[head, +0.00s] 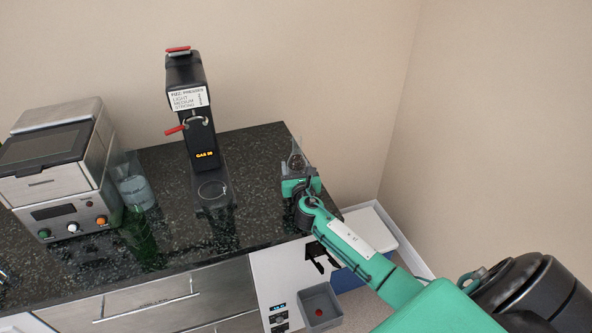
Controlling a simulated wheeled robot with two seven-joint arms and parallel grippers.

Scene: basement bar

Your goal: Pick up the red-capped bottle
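I cannot make out a bottle that clearly has a red cap. A small red round thing (319,312) shows in a grey open box (309,294) below the counter's right end; I cannot tell what it is. My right gripper (299,173) is over the right end of the dark counter. A clear glass vessel (296,157) stands just beyond it, partly hidden by the gripper. The fingers are too small and hidden to show whether they are open or shut on it. My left gripper is out of view.
The speckled dark counter (254,152) holds a black machine (186,78) with red levers, a steel appliance (62,165), a clear container (133,188) and a green bottle (139,237). Bare counter lies between the black machine and my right gripper. Walls close the back and right.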

